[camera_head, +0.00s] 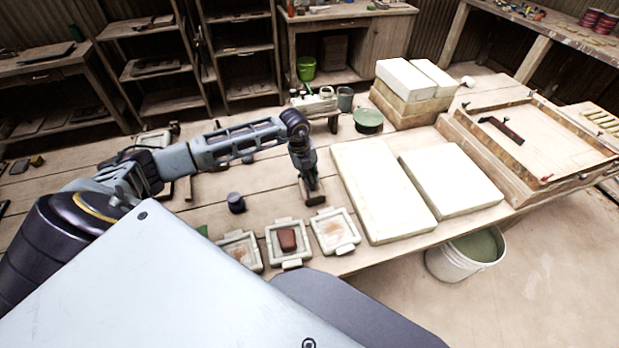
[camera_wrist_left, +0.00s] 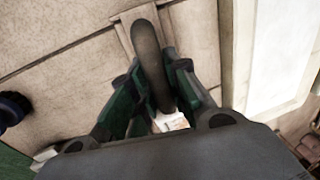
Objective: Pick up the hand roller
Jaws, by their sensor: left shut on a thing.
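The hand roller shows in the left wrist view as a long, dark, rounded handle (camera_wrist_left: 148,48) between green-padded fingers. My left gripper (camera_head: 311,188) points down at the worktable, just behind the small press trays, and is shut on this handle. My right gripper is not in view.
Three small trays stand at the table's front edge; the middle tray (camera_head: 271,256) holds a reddish-brown piece (camera_head: 287,239). A dark knob-like object (camera_head: 236,203) stands left of the gripper. White slabs (camera_head: 381,190) lie to the right. A bucket (camera_head: 467,257) stands below the table edge.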

